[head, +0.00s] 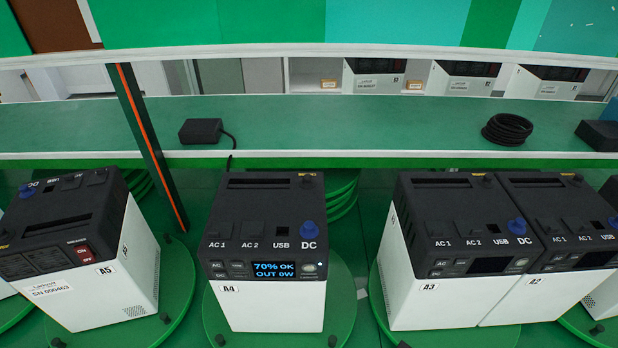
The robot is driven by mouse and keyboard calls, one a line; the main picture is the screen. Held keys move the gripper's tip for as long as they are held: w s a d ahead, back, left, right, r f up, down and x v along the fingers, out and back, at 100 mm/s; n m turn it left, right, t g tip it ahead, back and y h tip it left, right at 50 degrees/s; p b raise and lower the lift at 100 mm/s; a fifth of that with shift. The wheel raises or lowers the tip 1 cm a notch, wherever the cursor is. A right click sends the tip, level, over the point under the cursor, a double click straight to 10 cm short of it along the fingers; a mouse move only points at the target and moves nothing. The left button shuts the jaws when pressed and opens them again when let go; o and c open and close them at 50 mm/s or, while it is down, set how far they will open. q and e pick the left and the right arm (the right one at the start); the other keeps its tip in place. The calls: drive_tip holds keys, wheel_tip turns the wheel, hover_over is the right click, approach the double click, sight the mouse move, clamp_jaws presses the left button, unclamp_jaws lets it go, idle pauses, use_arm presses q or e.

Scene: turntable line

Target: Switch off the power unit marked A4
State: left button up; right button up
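The power unit marked A4 (266,252) stands upright on a green round turntable, a little left of the middle of the head view. It has a black top and a white lower body. Its front display (273,271) is lit and reads "70% OK" and "OUT 0W". A small round button (309,267) sits to the right of the display. A blue round plug or cap (308,230) is at the DC port on top. Neither of my grippers shows.
Unit A5 (78,254) stands to the left, turned, with a red on/off switch. Units A3 (450,252) and A2 (560,245) stand close together to the right; their displays are dark. A green shelf (350,122) behind holds a black adapter (201,131) and coiled cable (507,129).

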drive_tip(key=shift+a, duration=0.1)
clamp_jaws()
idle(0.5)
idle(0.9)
